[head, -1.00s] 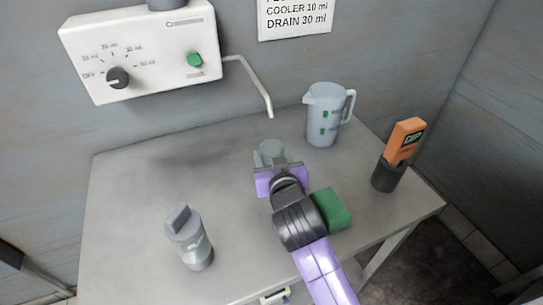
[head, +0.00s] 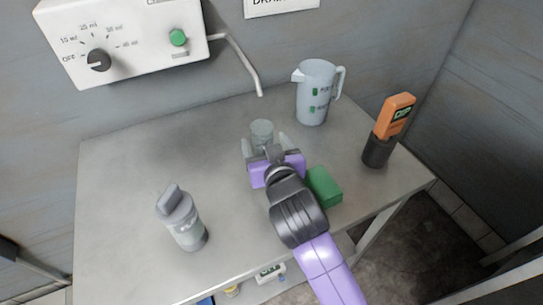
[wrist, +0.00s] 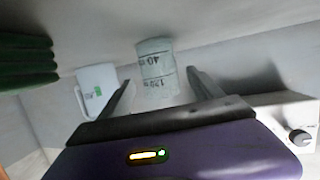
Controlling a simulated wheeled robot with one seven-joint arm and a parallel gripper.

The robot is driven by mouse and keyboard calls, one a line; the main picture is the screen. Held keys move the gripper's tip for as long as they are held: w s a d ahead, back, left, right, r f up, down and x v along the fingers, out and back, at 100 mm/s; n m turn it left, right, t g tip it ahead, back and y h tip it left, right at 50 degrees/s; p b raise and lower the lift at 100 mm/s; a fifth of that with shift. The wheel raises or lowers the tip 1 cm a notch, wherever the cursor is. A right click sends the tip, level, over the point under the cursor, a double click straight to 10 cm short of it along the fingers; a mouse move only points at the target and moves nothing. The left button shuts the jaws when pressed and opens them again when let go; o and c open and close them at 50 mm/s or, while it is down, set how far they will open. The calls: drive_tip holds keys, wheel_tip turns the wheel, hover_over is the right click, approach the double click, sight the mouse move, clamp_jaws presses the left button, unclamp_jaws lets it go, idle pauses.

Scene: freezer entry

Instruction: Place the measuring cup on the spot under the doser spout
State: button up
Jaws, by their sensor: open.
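The measuring cup (head: 262,131) is a small clear cup standing on the table, below and close to the end of the doser spout (head: 259,88). In the wrist view the cup (wrist: 155,68) shows black marks, one reading 40. My gripper (head: 266,146) is open, with its fingers apart on the near side of the cup. In the wrist view my gripper (wrist: 160,92) has one finger on each side of the cup, with gaps visible. The exact spot under the spout is not clearly visible.
The doser box (head: 122,40) with dial and green button is on the wall. A jug (head: 316,95) stands back right, an orange probe (head: 394,116) in a dark holder at right. A green sponge (head: 323,187) lies beside my arm; a grey bottle (head: 181,219) stands front left.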

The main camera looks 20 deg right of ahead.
drive_tip(key=v, duration=0.8)
drive_tip(key=shift+w+a+r, duration=0.15)
drive_tip(key=shift+r, duration=0.2)
drive_tip(key=s+a+r+n+t+y, duration=0.2)
drive_tip(key=s+a+n+t+y, duration=0.2)
drive_tip(key=s, duration=0.1)
drive_tip(key=s+d+f+g, duration=0.1)
drive_tip(key=s+d+f, duration=0.1)
drive_tip(key=s, duration=0.7)
drive_tip(key=s+d+f+m+g, duration=0.1)
drive_tip(key=s+f, duration=0.3)
drive_tip(key=s, duration=0.5)
drive_tip(key=s+d+f+g+h, duration=0.1)
drive_tip(key=s+d+f, duration=0.2)
drive_tip(key=s, duration=0.6)
drive_tip(key=shift+s+d+m+g, duration=0.25)
drive_tip(key=shift+s+m+g, duration=0.05)
drive_tip(key=shift+s+m, duration=0.1)
